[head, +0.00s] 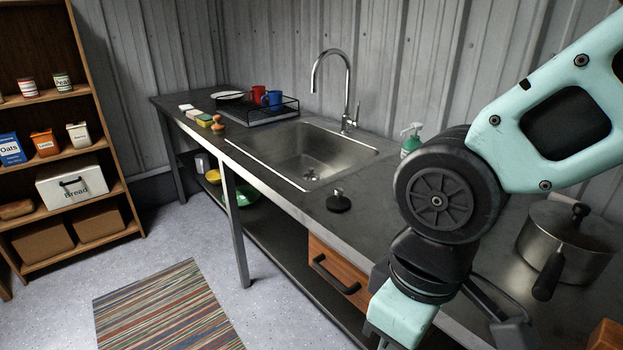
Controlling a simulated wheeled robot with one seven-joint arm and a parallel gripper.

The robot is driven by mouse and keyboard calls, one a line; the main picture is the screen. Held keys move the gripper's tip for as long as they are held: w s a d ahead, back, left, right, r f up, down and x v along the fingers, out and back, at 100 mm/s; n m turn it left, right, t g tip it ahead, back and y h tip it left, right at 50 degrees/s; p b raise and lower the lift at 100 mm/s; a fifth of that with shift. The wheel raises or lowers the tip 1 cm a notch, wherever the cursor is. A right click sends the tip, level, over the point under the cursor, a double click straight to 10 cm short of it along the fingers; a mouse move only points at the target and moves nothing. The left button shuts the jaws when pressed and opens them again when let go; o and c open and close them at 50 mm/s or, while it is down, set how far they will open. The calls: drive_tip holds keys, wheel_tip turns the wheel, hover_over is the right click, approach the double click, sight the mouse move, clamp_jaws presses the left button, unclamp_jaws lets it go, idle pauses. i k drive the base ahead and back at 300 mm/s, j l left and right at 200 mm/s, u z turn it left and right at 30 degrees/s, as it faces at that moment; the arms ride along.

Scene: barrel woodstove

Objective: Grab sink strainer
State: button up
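A small round black piece with an upright metal knob, which looks like the sink strainer (338,201), sits on the dark counter just in front of the sink's near right corner. The steel sink (318,150) is set into the counter behind it, with a round drain (311,174) in its floor. My gripper (402,318) hangs at the bottom of the view, to the right of and nearer than the strainer and apart from it. Its fingertips are hidden or cut off by the frame, so I cannot tell its opening.
A tall faucet (348,95) and a green soap bottle (411,140) stand behind the sink. A steel pot (560,245) is on the counter at right. A dish rack (255,110) with mugs is at the far end. A wooden drawer (335,272) is below. The counter around the strainer is clear.

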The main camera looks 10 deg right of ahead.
sight(310, 170)
drive_tip(key=z, duration=0.85)
drive_tip(key=i+j+z, duration=0.1)
drive_tip(key=j+z, duration=0.5)
drive_tip(key=i+j, duration=0.1)
drive_tip(key=j, duration=0.45)
drive_tip(key=i+j, duration=0.1)
drive_tip(key=j, duration=1.05)
drive_tip(key=i+j, duration=0.1)
drive_tip(key=j, duration=0.35)
drive_tip(key=i+j, duration=0.1)
drive_tip(key=j, duration=0.35)
drive_tip(key=i+j, duration=0.1)
drive_tip(key=j, duration=0.35)
drive_tip(key=i+j, duration=0.1)
drive_tip(key=j, duration=0.35)
drive_tip(key=i+j, duration=0.1)
drive_tip(key=j, duration=0.4)
drive_tip(key=i+j, duration=0.15)
drive_tip(key=j, duration=0.3)
drive_tip(key=i+j, duration=0.15)
drive_tip(key=j, duration=0.2)
